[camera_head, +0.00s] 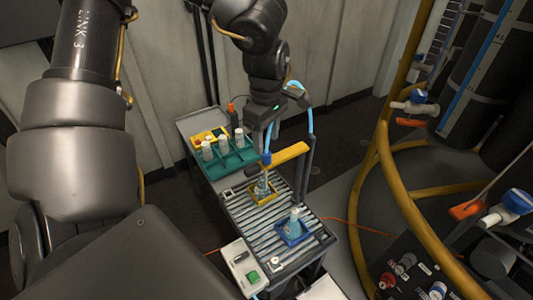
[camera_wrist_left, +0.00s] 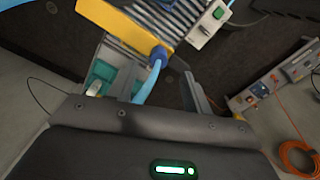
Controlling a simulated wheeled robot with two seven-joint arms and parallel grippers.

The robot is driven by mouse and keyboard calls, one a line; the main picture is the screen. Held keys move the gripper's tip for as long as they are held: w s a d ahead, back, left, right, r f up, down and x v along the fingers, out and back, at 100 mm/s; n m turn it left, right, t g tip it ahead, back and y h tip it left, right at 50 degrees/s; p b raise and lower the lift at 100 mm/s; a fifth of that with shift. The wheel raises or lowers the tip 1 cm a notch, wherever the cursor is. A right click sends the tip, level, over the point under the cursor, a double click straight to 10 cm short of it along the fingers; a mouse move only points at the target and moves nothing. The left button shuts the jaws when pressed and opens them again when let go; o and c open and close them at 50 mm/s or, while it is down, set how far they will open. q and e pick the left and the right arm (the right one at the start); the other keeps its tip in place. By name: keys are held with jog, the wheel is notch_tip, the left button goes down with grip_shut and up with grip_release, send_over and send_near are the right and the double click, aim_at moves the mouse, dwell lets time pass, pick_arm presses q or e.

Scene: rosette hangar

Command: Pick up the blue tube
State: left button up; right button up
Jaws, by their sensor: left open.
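A light blue tube (camera_head: 282,120) loops over the station and runs down to a darker blue nozzle (camera_head: 266,158) at the end of a yellow bar (camera_head: 290,153). My left gripper (camera_head: 266,128) is open and points down above the nozzle. In the left wrist view the tube (camera_wrist_left: 149,82) passes across the gap between the two fingers of the gripper (camera_wrist_left: 150,72). I cannot tell whether either finger touches it. The yellow bar (camera_wrist_left: 125,22) shows beyond the fingertips. My right gripper is not in view.
Below is a roller conveyor (camera_head: 240,208) with a bottle in a yellow holder (camera_head: 255,191) and one in a blue holder (camera_head: 293,239). A green rack (camera_head: 240,159) with several white-capped bottles stands behind. A yellow tubular frame (camera_head: 398,190) stands right.

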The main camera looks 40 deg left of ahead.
aim_at(266, 153)
pick_arm(q)
notch_tip(266, 153, down, 4)
jog(key=shift+w+a+r+p, duration=0.15)
jog(key=shift+p, duration=0.2)
jog(key=shift+f, duration=0.2)
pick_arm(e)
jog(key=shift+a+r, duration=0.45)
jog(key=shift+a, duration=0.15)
pick_arm(q)
jog(key=shift+c, duration=0.4)
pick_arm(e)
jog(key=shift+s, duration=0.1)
pick_arm(q)
jog(key=c, duration=0.9)
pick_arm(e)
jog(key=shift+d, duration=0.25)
pick_arm(q)
jog(key=shift+r, duration=0.1)
